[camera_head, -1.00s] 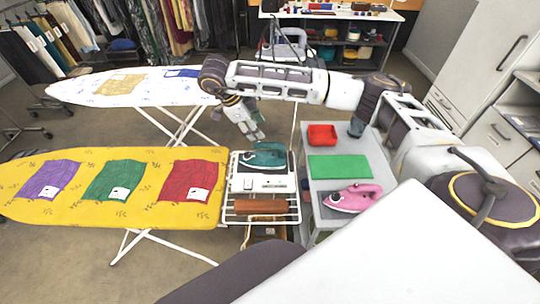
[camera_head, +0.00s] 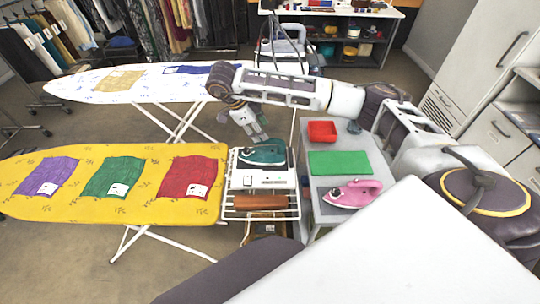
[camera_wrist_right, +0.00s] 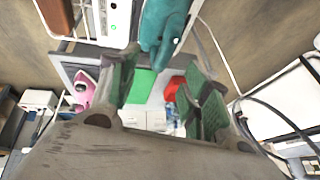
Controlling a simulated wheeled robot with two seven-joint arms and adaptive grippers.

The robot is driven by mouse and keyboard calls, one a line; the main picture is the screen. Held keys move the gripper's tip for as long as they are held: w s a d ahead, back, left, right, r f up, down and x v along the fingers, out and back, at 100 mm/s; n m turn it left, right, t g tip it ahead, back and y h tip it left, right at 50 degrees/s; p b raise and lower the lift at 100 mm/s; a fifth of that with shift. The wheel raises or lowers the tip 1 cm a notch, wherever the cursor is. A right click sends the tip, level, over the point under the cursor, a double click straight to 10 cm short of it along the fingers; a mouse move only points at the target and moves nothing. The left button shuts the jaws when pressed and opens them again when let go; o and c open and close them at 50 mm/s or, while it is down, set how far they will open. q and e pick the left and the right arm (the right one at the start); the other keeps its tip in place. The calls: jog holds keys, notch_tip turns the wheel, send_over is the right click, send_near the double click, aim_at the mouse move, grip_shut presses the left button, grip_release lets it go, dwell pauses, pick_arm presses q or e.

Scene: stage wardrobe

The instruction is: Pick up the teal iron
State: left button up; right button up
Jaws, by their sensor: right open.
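The teal iron (camera_head: 262,153) rests on the white steam station (camera_head: 263,179) at the right end of the yellow ironing board. My right gripper (camera_head: 260,138) is just behind the iron, pointing down toward it, with a small overlap in the head view. In the right wrist view the iron (camera_wrist_right: 164,28) shows at the top, beyond the open fingers of the right gripper (camera_wrist_right: 165,90). Nothing is between the fingers, and I cannot tell if they touch the iron. My left gripper is not in view.
The yellow board (camera_head: 130,208) carries folded cloths. A white rack (camera_head: 261,213) with a brown roll is below the station.

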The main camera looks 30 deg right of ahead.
aim_at(270, 139)
jog(key=x, duration=0.4)
jog(key=shift+d+f, duration=0.15)
jog(key=shift+f, duration=0.1)
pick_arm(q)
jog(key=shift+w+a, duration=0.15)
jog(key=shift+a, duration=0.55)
pick_arm(e)
jog(key=shift+f, duration=0.1)
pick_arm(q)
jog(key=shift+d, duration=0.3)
pick_arm(e)
jog(key=shift+d+f, duration=0.5)
jog(key=shift+f, duration=0.1)
jog(key=x, duration=0.1)
jog(key=p+x, duration=0.1)
jog(key=shift+w+d+f, duration=0.2)
jog(key=shift+d+f, duration=0.1)
jog(key=shift+f, duration=0.05)
jog(key=shift+d+f, duration=0.25)
jog(key=shift+f, duration=0.15)
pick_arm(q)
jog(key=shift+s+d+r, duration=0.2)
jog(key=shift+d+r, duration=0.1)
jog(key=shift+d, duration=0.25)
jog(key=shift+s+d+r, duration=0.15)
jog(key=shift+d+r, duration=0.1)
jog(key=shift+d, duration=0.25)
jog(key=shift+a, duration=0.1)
